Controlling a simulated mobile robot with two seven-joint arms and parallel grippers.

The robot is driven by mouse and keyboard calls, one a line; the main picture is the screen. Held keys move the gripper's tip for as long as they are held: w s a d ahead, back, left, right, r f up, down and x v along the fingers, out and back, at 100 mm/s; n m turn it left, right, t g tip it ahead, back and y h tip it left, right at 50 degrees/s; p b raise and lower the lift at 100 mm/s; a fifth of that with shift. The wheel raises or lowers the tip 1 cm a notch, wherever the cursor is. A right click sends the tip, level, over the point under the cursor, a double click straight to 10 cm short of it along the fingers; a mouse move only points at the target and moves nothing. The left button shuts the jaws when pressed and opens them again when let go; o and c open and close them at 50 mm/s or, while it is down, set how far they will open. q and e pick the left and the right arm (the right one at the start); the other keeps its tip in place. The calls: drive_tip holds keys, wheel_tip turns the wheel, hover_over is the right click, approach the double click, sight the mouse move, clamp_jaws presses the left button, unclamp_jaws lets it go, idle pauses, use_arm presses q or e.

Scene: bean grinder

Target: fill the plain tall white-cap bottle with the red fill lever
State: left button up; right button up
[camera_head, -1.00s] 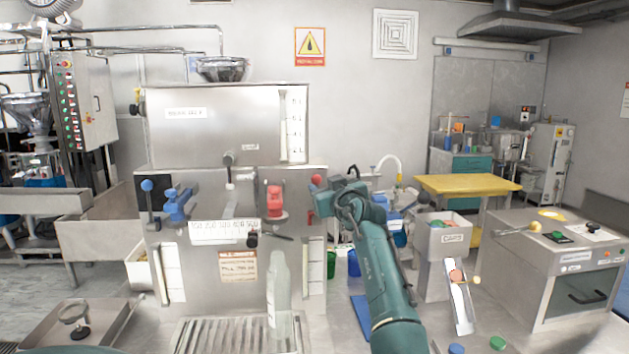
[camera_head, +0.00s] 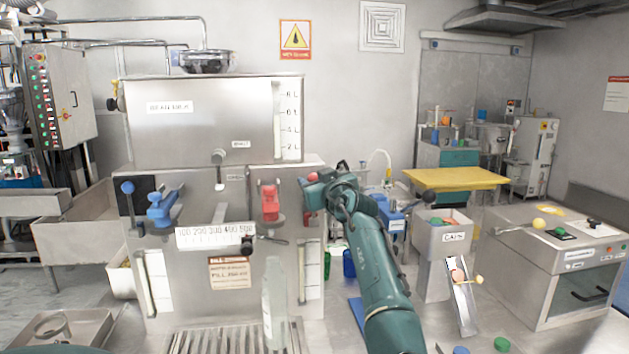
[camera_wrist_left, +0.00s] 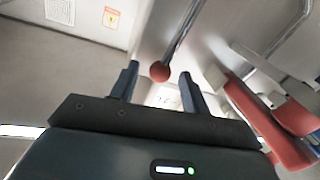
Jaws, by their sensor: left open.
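A tall, clear, pale bottle (camera_head: 273,310) stands upright on the drip grate (camera_head: 190,340) in front of the steel machine. I cannot make out a cap on it. A red ball knob (camera_head: 312,176) on a lever shows at the machine's right edge, partly behind my left gripper (camera_head: 305,198). In the left wrist view, the open left gripper (camera_wrist_left: 160,71) has its two fingers on either side of the red ball knob in the picture. I cannot tell whether the ball is between the fingers or just beyond them. A red valve (camera_head: 270,203) sits above the bottle.
A blue valve (camera_head: 162,208) and a volume scale (camera_head: 216,236) are on the machine's front. To the right stand a caps bin (camera_head: 443,236), a yellow table (camera_head: 455,179) and a steel cabinet (camera_head: 545,250). A green cap (camera_head: 502,344) lies at the bottom right.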

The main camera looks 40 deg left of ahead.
use_arm(q)
drive_tip(key=shift+d, duration=0.1)
drive_tip(key=shift+c, duration=0.5)
clamp_jaws()
